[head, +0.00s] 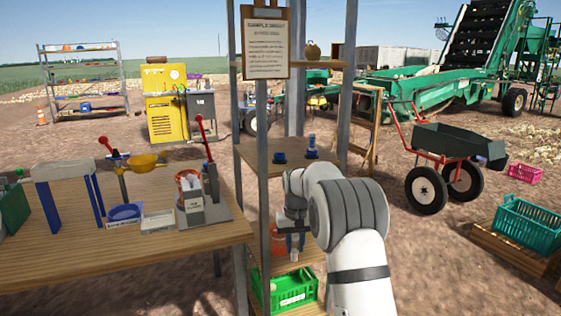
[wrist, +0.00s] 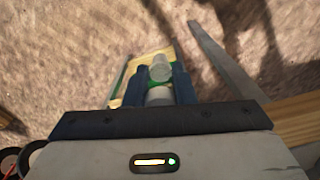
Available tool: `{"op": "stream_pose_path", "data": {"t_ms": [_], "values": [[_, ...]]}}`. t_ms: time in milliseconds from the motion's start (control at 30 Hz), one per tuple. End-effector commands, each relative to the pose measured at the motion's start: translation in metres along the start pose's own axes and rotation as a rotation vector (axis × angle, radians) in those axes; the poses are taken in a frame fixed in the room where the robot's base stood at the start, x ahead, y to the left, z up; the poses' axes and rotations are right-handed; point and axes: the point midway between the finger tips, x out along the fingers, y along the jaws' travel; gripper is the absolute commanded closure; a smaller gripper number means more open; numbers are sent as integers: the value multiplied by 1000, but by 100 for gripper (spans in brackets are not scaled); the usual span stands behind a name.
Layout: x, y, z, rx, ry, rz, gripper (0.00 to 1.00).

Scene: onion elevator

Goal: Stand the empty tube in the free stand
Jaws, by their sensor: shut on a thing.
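My gripper (wrist: 163,88) is shut on a pale, greyish-white tube (wrist: 159,68), which lies between its two blue fingers in the wrist view. In the head view, my gripper (head: 293,238) hangs below the shelf board, and a pale end that looks like the tube (head: 294,255) shows under it. Two dark blue stands are on the shelf board above. The left one, the free stand (head: 280,158), shows no tube. The right stand (head: 312,154) holds an upright tube (head: 312,141). My arm partly covers the space below the board.
The shelf board (head: 262,168) sits between grey metal posts (head: 348,80). A green crate (head: 292,290) stands low in the rack, below my gripper. An orange-red container (head: 278,243) is close beside it. The workbench (head: 130,255) on the left carries several tools and bowls.

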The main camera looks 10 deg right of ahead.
Motion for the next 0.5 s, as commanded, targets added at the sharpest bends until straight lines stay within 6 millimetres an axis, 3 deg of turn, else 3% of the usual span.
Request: {"op": "stream_pose_path", "data": {"t_ms": [267,367,500], "values": [[2,0,4,0,-1,0,99],[9,0,15,1,-3,0,99],[26,0,46,1,-3,0,99]]}}
